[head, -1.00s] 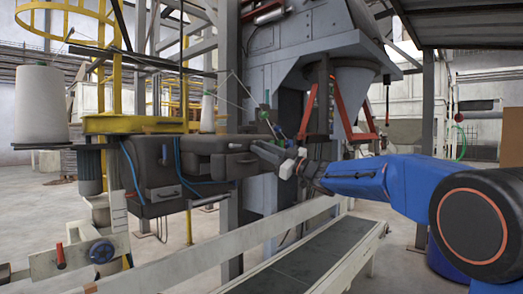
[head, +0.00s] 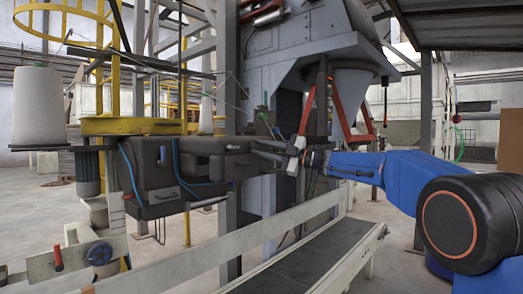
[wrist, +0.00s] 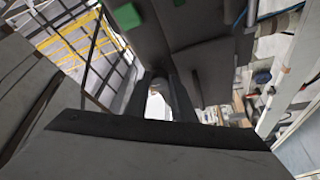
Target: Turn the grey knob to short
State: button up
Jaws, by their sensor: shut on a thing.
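My gripper (head: 262,150) reaches from the right to the right end of the dark sewing head (head: 225,163). In the wrist view its dark fingers (wrist: 166,88) are close together against the dark housing (wrist: 200,60), with a bright gap between them nearer the camera. They are shut on a small part at the housing, which I take to be the grey knob. The knob itself is hidden by the fingers, and its pointer and any markings cannot be read.
A conveyor (head: 325,245) with pale side rails runs below my arm. The grey hopper (head: 300,50) and red clamp arms (head: 307,110) stand close behind the gripper.

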dwell(0.4)
jog(key=o, duration=1.1)
jog(key=shift+c, duration=0.2)
jog(key=v, duration=1.7)
jog(key=shift+d, duration=0.15)
jog(key=shift+s, duration=0.1)
